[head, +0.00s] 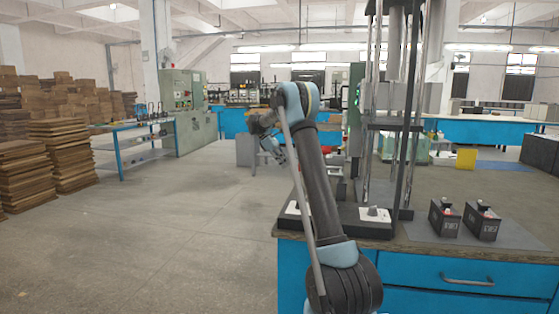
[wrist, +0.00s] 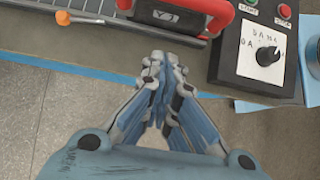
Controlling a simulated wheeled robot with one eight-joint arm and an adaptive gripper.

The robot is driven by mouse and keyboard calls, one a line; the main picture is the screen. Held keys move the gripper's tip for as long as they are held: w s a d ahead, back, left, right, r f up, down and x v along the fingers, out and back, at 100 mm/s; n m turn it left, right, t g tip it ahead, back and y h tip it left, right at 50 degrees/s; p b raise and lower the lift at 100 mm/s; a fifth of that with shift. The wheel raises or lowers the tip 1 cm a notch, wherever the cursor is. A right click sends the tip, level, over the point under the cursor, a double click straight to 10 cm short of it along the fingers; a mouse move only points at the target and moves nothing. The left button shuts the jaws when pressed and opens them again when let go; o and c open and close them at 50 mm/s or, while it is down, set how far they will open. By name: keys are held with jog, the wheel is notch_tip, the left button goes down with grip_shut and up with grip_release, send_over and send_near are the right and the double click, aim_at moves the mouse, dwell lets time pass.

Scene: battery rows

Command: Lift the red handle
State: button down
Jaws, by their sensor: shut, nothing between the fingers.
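A red handle (wrist: 214,12) shows at the top of the wrist view, cut off by the frame edge. Red also shows on the far side of a dark block with a white mark, so the whole shape cannot be told. My gripper (wrist: 158,62) is shut and empty, its fingertips together just short of the block and handle, apart from them in the picture. In the head view my gripper (head: 270,142) is small and partly behind my arm. I cannot make out the red handle in the head view.
A black control box (wrist: 262,50) with a dial and green and red buttons sits right of the handle. An orange-tipped tool (wrist: 64,18) lies left. In the head view, black batteries (head: 482,222) stand on the blue workbench (head: 470,262); the floor to the left is clear.

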jog(key=shift+s+d+r, duration=0.1)
jog(key=shift+s+d, duration=0.15)
jog(key=shift+d, duration=0.45)
jog(key=shift+s+d, duration=0.2)
jog(key=shift+d, duration=0.55)
jog(key=shift+s+d+r, duration=0.1)
jog(key=shift+s+d, duration=0.15)
jog(key=shift+d, duration=0.45)
jog(key=shift+f, duration=0.1)
jog(key=shift+d+r+y, duration=0.15)
jog(key=shift+r+y, duration=0.45)
jog(key=shift+r, duration=0.1)
jog(key=shift+r, duration=0.1)
